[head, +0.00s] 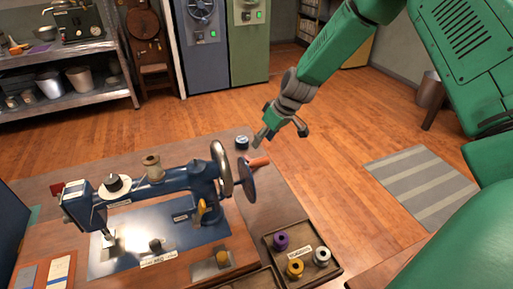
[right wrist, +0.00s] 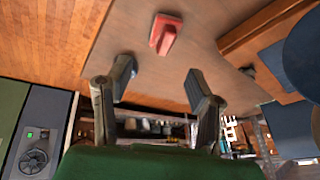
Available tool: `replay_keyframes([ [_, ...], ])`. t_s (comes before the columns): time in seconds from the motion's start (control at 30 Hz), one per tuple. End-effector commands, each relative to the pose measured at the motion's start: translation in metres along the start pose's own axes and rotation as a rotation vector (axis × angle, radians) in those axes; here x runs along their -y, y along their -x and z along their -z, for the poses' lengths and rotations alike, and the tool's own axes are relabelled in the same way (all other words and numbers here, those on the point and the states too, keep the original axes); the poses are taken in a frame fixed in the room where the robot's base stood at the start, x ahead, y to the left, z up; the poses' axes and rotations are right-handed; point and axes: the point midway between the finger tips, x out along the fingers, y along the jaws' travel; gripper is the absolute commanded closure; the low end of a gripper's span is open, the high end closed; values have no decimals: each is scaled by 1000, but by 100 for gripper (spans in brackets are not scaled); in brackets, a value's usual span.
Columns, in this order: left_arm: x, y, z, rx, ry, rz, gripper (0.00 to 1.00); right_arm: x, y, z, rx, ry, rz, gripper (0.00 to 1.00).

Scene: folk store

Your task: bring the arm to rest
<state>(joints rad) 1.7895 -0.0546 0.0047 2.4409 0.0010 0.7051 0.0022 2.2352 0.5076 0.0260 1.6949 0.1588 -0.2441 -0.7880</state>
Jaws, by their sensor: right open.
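My right gripper (head: 280,135) hangs from the green arm above the far right edge of the wooden table, near the sewing machine's hand wheel. Its two fingers are spread, with nothing between them. The right wrist view also shows the open fingers (right wrist: 162,82) over the brown table top, apart from a red object (right wrist: 165,36) lying there. My left gripper is not in view.
A blue sewing machine (head: 180,190) stands on the table (head: 282,195). A dark round tin (head: 242,142) and an orange-brown handle (head: 259,161) are close below the gripper. A tray (head: 331,272) holds spools. Open floor (head: 345,125) lies right, with a striped mat (head: 420,185).

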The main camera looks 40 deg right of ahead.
Motion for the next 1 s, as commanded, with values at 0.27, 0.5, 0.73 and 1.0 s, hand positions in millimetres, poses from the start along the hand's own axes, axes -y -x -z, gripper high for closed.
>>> replay_keyframes([
  [0.27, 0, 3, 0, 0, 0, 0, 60, 0, 21, 0, 1, -1, 0, 53],
  [0.5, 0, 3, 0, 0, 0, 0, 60, 0, 21, 0, 1, -1, 0, 53],
  [0.73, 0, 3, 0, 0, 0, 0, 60, 0, 21, 0, 1, -1, 0, 53],
  [1.0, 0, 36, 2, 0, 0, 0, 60, 5, 51, 13, 0, 0, 0, 53],
])
